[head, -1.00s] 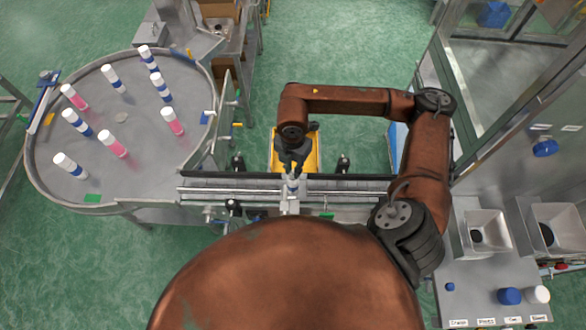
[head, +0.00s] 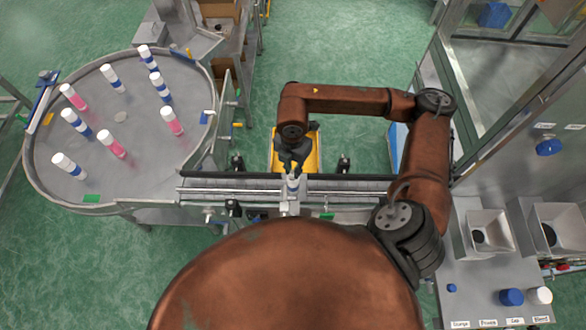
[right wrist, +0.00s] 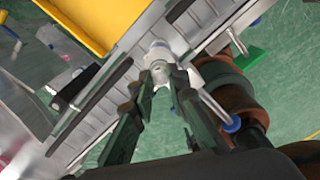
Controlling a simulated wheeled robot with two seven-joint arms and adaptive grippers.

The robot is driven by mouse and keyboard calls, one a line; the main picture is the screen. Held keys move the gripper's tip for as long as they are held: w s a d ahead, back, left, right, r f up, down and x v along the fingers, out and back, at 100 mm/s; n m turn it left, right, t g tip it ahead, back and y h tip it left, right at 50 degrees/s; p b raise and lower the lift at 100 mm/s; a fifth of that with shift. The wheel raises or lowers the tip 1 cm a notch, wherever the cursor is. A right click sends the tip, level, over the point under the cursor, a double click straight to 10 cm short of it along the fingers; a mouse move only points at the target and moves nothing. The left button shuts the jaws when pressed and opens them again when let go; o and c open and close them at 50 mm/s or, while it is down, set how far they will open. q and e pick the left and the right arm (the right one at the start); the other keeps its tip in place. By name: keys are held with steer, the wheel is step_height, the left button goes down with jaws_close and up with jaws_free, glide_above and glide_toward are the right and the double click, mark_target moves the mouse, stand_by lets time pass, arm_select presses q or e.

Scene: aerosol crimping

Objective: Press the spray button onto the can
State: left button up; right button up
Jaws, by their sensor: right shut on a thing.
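A white-and-blue can (head: 293,184) stands upright at the conveyor, in front of my body in the head view. Its pale top (right wrist: 158,50) shows just beyond the fingertips in the right wrist view. My right gripper (head: 292,168) points down right over the can. In the right wrist view its dark fingers (right wrist: 161,76) are closed on a small pale piece, which looks like the spray button (right wrist: 160,70). The fingers hide most of this piece. I cannot tell whether it is seated on the can. My left gripper is out of view.
The conveyor (head: 345,186) runs across in front of me, with rails along it. A round table (head: 150,180) at left holds several capped cans. A yellow part (head: 312,152) lies behind the gripper. Metal hoppers (head: 487,232) and blue and white caps stand at right.

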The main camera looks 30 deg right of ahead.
steer(key=shift+b, duration=0.3)
stand_by(0.5)
stand_by(0.3)
steer(key=o, duration=0.7)
steer(key=shift+o, duration=0.6)
steer(key=o, duration=0.5)
steer(key=shift+r, duration=0.15)
steer(key=shift+r+p, duration=1.65)
steer(key=shift+r, duration=1.75)
steer(key=shift+c, duration=0.4)
